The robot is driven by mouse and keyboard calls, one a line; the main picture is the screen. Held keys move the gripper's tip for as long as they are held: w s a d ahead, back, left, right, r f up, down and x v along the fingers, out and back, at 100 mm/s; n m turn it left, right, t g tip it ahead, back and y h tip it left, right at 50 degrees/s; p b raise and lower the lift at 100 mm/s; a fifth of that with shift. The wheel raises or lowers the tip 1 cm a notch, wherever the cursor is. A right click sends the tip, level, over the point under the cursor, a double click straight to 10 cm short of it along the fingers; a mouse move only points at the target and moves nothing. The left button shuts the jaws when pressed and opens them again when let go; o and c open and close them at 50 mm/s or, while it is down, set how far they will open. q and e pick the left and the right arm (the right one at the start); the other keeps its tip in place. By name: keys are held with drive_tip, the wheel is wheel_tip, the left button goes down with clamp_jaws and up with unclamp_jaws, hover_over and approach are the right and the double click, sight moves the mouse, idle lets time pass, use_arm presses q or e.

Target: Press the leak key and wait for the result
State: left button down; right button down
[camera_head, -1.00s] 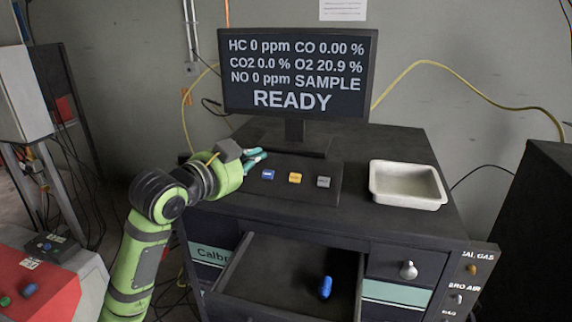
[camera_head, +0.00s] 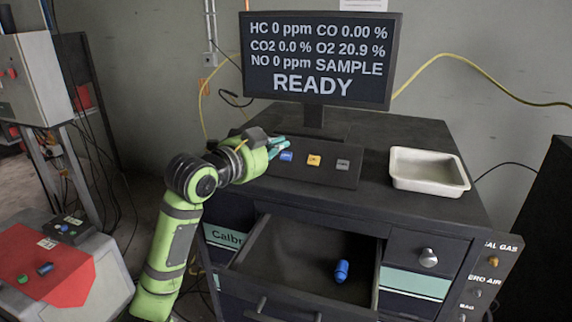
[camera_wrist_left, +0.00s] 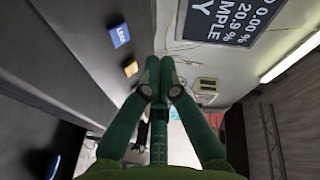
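The key panel (camera_head: 312,175) on the cabinet top carries a blue key (camera_head: 286,156), a yellow key (camera_head: 314,160) and a grey key (camera_head: 342,164). In the left wrist view the blue key (camera_wrist_left: 119,36) bears white lettering that seems to read "Leak". The yellow key also shows there (camera_wrist_left: 130,68). My left gripper (camera_head: 279,146) is just behind and left of the blue key, apart from it. Its green fingers (camera_wrist_left: 160,72) are together with nothing between them. The monitor (camera_head: 322,60) reads "SAMPLE" and "READY", with O2 20.9 % and other values zero. My right gripper is not in view.
A white tray (camera_head: 428,171) stands on the cabinet's right. Below, an open drawer (camera_head: 290,262) holds a blue cylindrical object (camera_head: 342,271). A red-topped unit (camera_head: 40,265) stands at the left. The cabinet top between panel and tray is clear.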

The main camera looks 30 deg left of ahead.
sight(286, 156)
use_arm(q)
drive_tip(key=shift+w+a+f, duration=0.15)
drive_tip(key=shift+w+f, duration=0.5)
drive_tip(key=shift+f, duration=0.2)
drive_tip(key=shift+w+a+f+b, duration=0.1)
drive_tip(key=shift+w+f+b, duration=0.2)
drive_tip(key=shift+b, duration=0.1)
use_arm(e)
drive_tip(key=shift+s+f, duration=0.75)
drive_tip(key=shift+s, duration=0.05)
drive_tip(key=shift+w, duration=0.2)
use_arm(q)
drive_tip(key=shift+w+f, duration=0.15)
drive_tip(key=shift+f, duration=0.05)
drive_tip(key=shift+w+f, duration=0.15)
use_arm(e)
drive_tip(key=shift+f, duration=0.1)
use_arm(q)
drive_tip(key=shift+w+a+f, duration=0.1)
drive_tip(key=shift+w+f, duration=0.1)
drive_tip(key=shift+f, duration=0.15)
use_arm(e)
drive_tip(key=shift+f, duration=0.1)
use_arm(q)
drive_tip(key=shift+r, duration=0.1)
drive_tip(key=shift+s+r+p, duration=0.35)
drive_tip(key=shift+s+r, duration=0.15)
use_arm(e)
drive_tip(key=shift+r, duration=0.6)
